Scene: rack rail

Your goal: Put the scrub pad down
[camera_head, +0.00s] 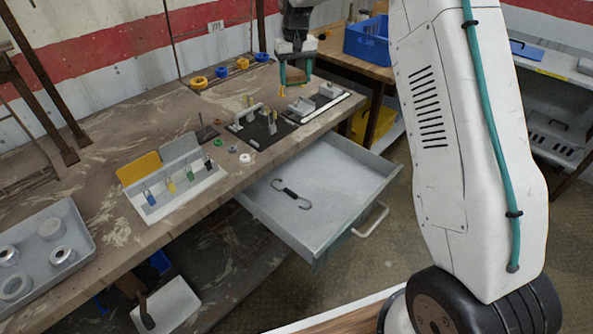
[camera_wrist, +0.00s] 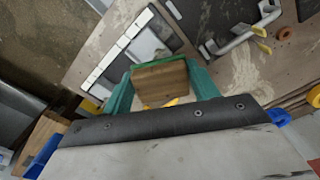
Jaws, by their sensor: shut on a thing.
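The scrub pad (camera_wrist: 160,84) is a wooden block with a green layer along its far edge. In the wrist view it sits between the teal fingers of my gripper (camera_wrist: 162,80), which is shut on it. In the head view my gripper (camera_head: 296,72) hangs above the far right part of the workbench (camera_head: 110,225), pointing down.
A dark mat with a grey handle (camera_head: 248,117) and a tray with a lidded box (camera_head: 330,90) lie below my gripper. Several rings (camera_head: 241,64) stand behind. A drawer (camera_head: 330,180) is pulled open, holding a black hooked item (camera_head: 291,193). A blue bin (camera_head: 367,42) stands right.

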